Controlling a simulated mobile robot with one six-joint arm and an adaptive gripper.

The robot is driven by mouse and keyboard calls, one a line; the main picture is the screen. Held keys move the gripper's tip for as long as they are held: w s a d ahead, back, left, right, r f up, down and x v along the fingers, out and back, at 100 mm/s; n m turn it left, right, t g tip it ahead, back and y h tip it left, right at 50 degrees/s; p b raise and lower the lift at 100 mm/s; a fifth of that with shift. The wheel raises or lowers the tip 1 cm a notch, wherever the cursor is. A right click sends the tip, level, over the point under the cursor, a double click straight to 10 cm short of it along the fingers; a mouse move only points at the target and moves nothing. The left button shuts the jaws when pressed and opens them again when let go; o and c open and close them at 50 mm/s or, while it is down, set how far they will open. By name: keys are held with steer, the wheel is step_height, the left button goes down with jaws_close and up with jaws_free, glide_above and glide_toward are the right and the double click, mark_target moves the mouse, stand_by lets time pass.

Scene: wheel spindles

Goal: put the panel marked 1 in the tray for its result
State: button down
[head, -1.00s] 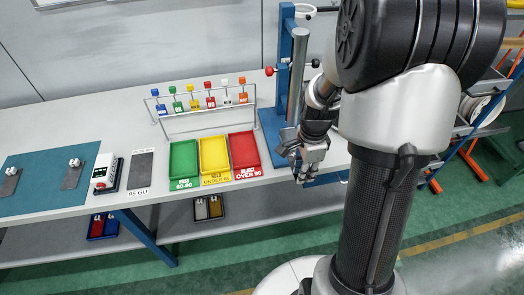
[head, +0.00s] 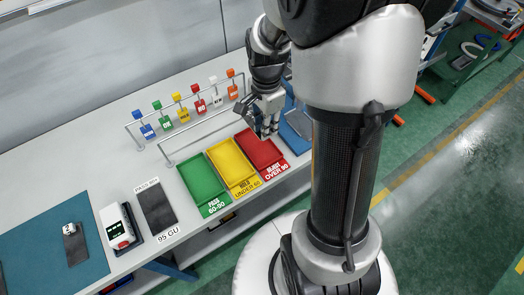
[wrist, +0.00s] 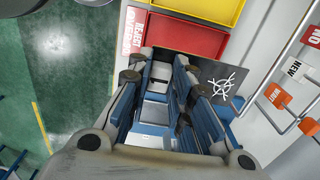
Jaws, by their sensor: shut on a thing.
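My gripper (head: 266,132) is over the right edge of the red tray (head: 262,152), above the bench. In the wrist view, its fingers (wrist: 178,72) are shut on a dark grey panel (wrist: 225,88) with a white spoked mark; its number cannot be read. The red tray, labelled REJECT OVER 90, also shows in the wrist view (wrist: 190,40). Left of it stand the yellow tray (head: 230,165), HOLD UNDER 60, and the green tray (head: 202,183), PASS 60-90. A meter (head: 118,228) with a lit display stands farther left.
A dark tile (head: 157,207) with a 95 GU label lies beside the meter. A panel marked 2 (head: 76,246) lies on the blue mat (head: 50,222). A rail with coloured tags (head: 182,113) runs behind the trays. A blue stand base (head: 298,122) is right of my gripper.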

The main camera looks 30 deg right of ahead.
mark_target(264, 158)
step_height(264, 158, down, 14)
steer(key=b, duration=0.3)
steer(key=shift+w+r, duration=0.1)
steer(key=shift+r, duration=0.15)
steer(key=shift+a, duration=0.1)
steer(key=shift+f+b, duration=0.1)
steer(key=shift+b, duration=0.2)
steer(key=c, duration=1.9)
jaws_free()
steer(key=shift+o, duration=0.9)
